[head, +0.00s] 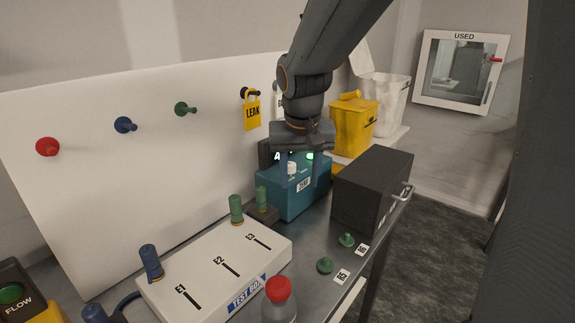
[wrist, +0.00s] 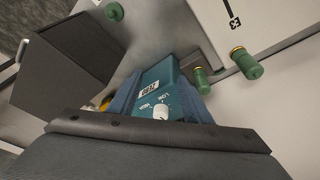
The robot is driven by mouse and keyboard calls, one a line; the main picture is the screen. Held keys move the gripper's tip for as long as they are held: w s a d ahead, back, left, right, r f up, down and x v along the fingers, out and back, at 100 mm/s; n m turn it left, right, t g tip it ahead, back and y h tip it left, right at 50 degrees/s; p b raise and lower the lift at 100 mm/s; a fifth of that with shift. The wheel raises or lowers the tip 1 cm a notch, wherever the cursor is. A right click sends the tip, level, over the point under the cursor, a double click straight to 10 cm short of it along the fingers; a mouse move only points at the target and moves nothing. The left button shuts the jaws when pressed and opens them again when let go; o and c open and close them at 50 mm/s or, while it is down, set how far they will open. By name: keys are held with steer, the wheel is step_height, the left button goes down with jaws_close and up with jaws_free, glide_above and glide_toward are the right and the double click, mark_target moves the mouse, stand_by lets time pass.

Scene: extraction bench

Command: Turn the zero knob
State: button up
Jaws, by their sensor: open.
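The zero knob (head: 291,168) is a small white knob on top of a teal box (head: 283,201) labelled ZERO. In the wrist view the white knob (wrist: 161,112) has a pointer line and printed marks around it, one reading LOW. My gripper (head: 304,184) points down over the teal box, with its two blue fingers spread apart, one near each side of the knob. In the wrist view my gripper (wrist: 160,103) has a blue finger on each side of the teal box's top. I cannot tell whether a finger touches the box. Nothing is held.
A dark grey box (head: 370,190) stands close on the right. A white test board (head: 215,268) with green plugs (head: 236,209) is in front. A bottle with a red cap (head: 279,289) is at the front edge. A yellow bin (head: 352,122) stands behind.

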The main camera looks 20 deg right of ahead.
steer(key=m+t+b, duration=0.1)
steer(key=m+b, duration=0.1)
glide_toward(290, 164)
steer(key=f, duration=0.1)
steer(key=shift+h, duration=0.4)
steer(key=shift+a+p+x, duration=0.15)
steer(key=shift+p+x, duration=0.3)
steer(key=shift+x, duration=1.35)
steer(key=shift+a+p+x, duration=0.15)
steer(key=shift+p+x, duration=0.3)
steer(key=shift+x, duration=1.35)
steer(key=shift+w, duration=0.15)
steer(key=c, duration=1.1)
steer(key=shift+o, duration=0.2)
steer(key=shift+r+n+p, duration=0.1)
steer(key=shift+n+p, duration=0.2)
steer(key=shift+p, duration=0.05)
